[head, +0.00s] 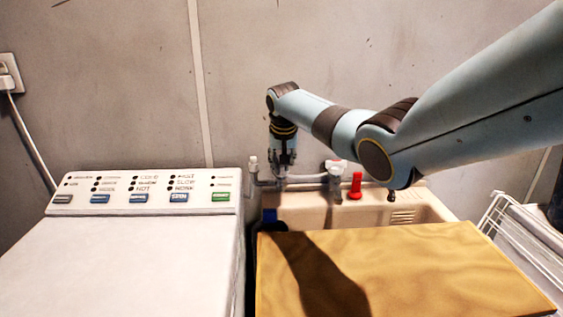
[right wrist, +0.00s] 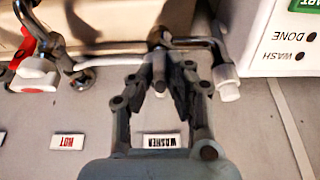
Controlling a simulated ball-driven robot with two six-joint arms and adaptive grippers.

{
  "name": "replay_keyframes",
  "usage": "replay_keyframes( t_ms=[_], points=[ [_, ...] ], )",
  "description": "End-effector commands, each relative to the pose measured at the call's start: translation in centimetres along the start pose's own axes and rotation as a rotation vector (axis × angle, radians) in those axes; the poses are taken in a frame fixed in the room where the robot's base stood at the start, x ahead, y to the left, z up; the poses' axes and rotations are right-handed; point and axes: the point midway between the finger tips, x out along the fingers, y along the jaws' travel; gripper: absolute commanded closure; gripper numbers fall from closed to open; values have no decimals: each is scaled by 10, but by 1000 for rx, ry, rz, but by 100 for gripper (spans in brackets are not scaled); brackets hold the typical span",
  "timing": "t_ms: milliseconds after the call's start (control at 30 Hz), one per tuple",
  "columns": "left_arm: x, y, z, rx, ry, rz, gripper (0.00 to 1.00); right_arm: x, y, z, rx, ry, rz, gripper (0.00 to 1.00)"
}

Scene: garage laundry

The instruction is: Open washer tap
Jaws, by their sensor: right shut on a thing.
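The washer tap (right wrist: 158,40) is a metal fitting on the pipe at the wall, above the label "WASHER" (right wrist: 161,140) in the right wrist view. My right gripper (right wrist: 160,78) has its dark fingers around a small grey part of this tap and is shut on it. In the head view my right gripper (head: 283,170) points down at the pipe behind the sink, and it hides most of the tap. My left gripper is not in view.
The white washer (head: 140,260) stands at the left, its button panel close to the tap. A wooden board (head: 400,270) covers much of the beige sink (head: 430,205). A red handle (head: 355,186) and white knob (head: 336,167) stand right of the gripper.

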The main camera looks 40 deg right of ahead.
Motion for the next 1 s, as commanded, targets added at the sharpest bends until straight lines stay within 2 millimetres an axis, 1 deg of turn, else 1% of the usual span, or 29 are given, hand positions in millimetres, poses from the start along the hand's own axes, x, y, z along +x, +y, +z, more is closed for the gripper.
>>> replay_keyframes(
  t_ms=[33, 100, 200, 433, 567, 667, 733, 900, 1000],
  points=[
    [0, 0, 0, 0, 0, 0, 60, 0, 0, 0, -2, 1, 1, 83],
    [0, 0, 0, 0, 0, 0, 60, 0, 0, 0, -1, 1, 1, 74],
    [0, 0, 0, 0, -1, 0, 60, 0, 0, 0, -1, 1, 1, 63],
    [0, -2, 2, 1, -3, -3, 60, 0, 0, 0, 0, 1, 1, 63],
    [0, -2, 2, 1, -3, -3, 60, -6, 0, -1, 1, 3, 0, 63],
    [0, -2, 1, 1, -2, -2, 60, -19, 0, -1, -1, 4, 0, 63],
    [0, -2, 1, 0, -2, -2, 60, -31, 0, -1, -2, 6, 0, 63],
    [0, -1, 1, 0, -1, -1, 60, -71, 0, -1, -1, 5, 0, 63],
    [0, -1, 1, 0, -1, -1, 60, -91, 0, 0, -1, 4, 1, 63]
  ],
)
